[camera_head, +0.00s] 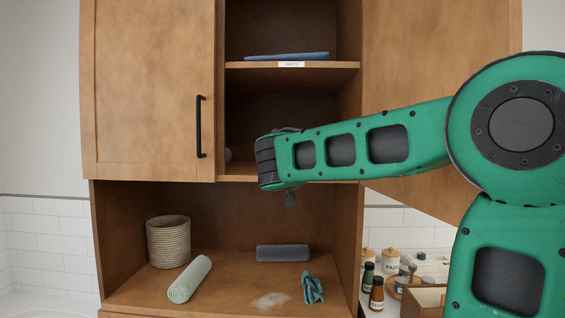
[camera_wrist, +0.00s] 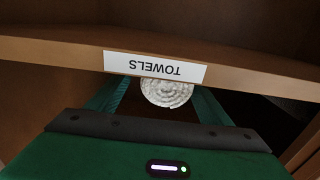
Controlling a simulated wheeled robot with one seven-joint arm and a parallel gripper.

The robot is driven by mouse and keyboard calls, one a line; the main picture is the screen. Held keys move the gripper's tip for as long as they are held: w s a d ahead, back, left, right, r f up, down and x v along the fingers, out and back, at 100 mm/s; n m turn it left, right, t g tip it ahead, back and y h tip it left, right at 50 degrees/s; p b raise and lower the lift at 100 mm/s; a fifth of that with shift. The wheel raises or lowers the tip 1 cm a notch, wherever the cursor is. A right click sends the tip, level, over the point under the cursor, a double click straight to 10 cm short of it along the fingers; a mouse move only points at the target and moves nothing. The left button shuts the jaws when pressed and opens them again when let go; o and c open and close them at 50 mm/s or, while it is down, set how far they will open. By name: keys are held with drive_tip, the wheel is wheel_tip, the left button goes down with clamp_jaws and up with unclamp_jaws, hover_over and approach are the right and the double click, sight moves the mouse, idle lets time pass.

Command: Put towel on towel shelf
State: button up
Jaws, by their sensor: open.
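A white rolled towel with a spiral end (camera_wrist: 168,95) lies past a wooden shelf edge (camera_wrist: 40,50) labelled TOWELS, upside down in the wrist view. The label and edge cover part of the roll. My gripper (camera_wrist: 157,92) is open, with one green finger on each side of the roll; I cannot tell whether either touches it. In the head view my arm hides the gripper.
The upper shelf (camera_head: 250,65) holds a folded blue cloth (camera_head: 287,56). Below are a woven basket (camera_head: 168,242), a pale green roll (camera_head: 190,279), a dark roll (camera_head: 283,253) and a crumpled teal cloth (camera_head: 312,288). The left door (camera_head: 150,90) is near my wrist.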

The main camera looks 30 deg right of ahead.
drive_tip(key=v, duration=0.5)
drive_tip(key=shift+s+a, duration=0.15)
idle(0.3)
